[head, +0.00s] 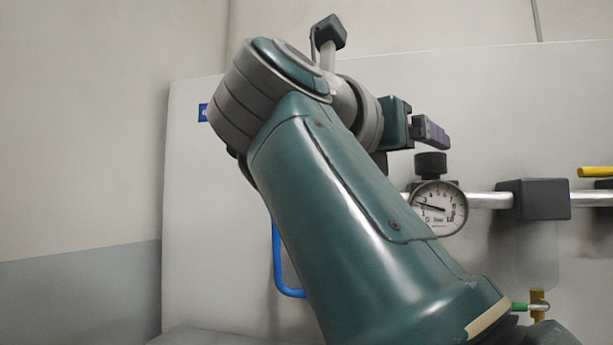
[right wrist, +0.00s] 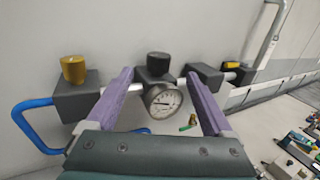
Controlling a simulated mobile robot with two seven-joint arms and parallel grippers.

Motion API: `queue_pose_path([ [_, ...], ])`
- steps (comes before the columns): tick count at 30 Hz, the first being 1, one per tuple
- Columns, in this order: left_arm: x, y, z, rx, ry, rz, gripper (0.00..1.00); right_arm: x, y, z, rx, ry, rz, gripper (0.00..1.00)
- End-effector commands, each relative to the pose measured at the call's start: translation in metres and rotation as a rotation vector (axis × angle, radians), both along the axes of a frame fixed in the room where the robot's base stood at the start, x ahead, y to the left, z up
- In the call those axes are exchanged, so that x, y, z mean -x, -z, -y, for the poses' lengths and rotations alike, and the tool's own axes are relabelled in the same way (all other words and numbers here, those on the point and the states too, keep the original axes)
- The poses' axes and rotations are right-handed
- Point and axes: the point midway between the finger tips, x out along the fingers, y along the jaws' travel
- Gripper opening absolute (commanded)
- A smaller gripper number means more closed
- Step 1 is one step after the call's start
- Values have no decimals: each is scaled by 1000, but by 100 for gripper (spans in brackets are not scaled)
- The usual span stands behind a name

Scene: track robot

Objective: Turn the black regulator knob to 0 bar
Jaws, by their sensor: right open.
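The black regulator knob (head: 430,163) sits upright above the round white pressure gauge (head: 438,208) on the pipe. The gauge needle points to the left, near the low numbers; the exact value is hard to read. My right gripper (head: 432,132) is above and close to the knob in the head view, with a purple finger showing. In the right wrist view my right gripper (right wrist: 159,75) is open and empty. The knob (right wrist: 158,63) and the gauge (right wrist: 162,100) appear between its purple fingers, with a gap on both sides. My left gripper is not in view.
A brass-coloured knob (right wrist: 73,68) tops a dark block at left, with a blue hose (right wrist: 32,125). A dark block (head: 533,199) and yellow handle (head: 596,171) are right of the gauge. A green-and-brass fitting (head: 538,305) is lower. My arm hides much of the panel.

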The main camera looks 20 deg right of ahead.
Motion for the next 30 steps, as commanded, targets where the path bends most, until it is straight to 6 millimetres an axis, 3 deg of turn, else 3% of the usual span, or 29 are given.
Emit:
queue_pose_path([
  [5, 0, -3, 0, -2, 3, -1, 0, -5, 3, 4, -37, 0, -3, 86],
  [18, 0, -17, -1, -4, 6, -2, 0, -47, 3, 68, -32, -1, -3, 86],
  [30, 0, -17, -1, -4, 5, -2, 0, -53, 4, 77, -35, -4, -3, 86],
])
